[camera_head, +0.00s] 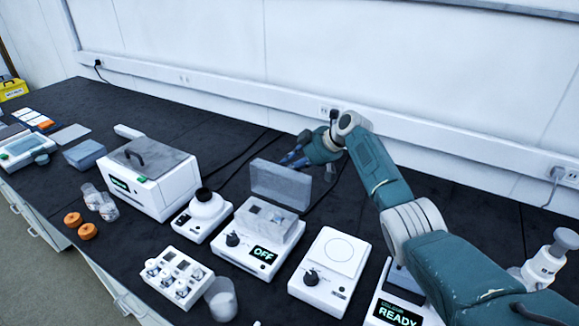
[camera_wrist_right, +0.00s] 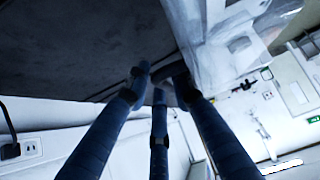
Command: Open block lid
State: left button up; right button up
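The block heater (camera_head: 262,236) is a white unit with a black knob and a display reading OFF, near the middle of the bench in the head view. Its clear grey lid (camera_head: 281,186) stands raised and near upright at the back of the unit, so the block top is uncovered. My right gripper (camera_head: 291,159) is behind the lid's upper edge, toward the wall; I cannot tell whether it touches. In the right wrist view its fingers (camera_wrist_right: 160,85) are spread, with nothing visible between the tips. My left gripper is not in view.
A white hotplate (camera_head: 329,268) stands right of the block heater, and a unit reading READY (camera_head: 398,312) is beyond it. A small round-topped device (camera_head: 203,212) and a larger white box (camera_head: 150,180) stand left. Cables lie behind. The back strip of bench is mostly clear.

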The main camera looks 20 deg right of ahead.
jog(key=shift+r, duration=0.1)
jog(key=v, duration=1.1)
jog(key=shift+s+d+r, duration=0.2)
jog(key=shift+s, duration=0.1)
